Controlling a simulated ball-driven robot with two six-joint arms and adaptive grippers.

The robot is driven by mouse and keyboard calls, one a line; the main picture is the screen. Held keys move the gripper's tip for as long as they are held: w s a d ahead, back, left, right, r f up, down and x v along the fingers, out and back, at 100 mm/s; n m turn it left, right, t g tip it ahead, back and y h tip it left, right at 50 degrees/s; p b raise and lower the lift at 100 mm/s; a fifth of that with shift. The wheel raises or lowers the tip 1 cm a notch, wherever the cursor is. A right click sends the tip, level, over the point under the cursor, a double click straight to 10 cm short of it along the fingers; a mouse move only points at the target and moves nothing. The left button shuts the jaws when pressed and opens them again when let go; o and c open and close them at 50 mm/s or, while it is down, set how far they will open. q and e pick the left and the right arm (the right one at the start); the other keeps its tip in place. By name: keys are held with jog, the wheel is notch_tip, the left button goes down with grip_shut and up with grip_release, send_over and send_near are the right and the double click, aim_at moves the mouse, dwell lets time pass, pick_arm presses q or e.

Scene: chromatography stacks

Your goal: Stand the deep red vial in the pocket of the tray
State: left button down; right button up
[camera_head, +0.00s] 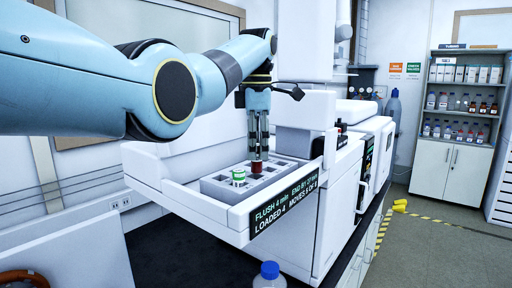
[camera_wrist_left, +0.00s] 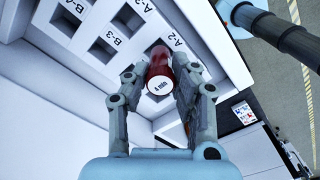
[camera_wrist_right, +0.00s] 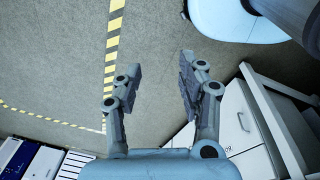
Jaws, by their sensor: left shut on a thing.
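The deep red vial (camera_head: 257,168) is held upright in my left gripper (camera_head: 258,150), over the pocketed part of the tray. In the left wrist view the vial (camera_wrist_left: 158,72) sits between the two fingers of the gripper (camera_wrist_left: 160,85), its pale end marked "4 min" facing the camera. It covers the spot beside the A-2 label, so I cannot tell whether its lower end is inside a pocket. The tray (camera_head: 207,200) is pale, with square pockets labelled A-2, A-3, B-3 and B-4. My right gripper (camera_wrist_right: 161,70) is open and empty above the floor.
A green and white vial (camera_head: 238,177) stands in the tray, left of the red one. A display strip (camera_head: 285,204) runs along the tray front. A blue-capped bottle (camera_head: 269,274) stands below it. A shelf of bottles (camera_head: 462,102) is at the far right.

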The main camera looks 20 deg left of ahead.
aim_at(255, 172)
pick_arm(q)
jog(key=shift+a, duration=0.15)
jog(key=shift+f, duration=1.3)
pick_arm(e)
jog(key=shift+w+a, duration=0.1)
jog(key=shift+a, duration=0.25)
pick_arm(q)
jog(key=shift+f, duration=0.1)
jog(key=shift+f, duration=0.1)
jog(key=shift+f, duration=0.45)
pick_arm(e)
jog(key=shift+a, duration=0.2)
pick_arm(q)
jog(key=c, duration=1)
grip_release()
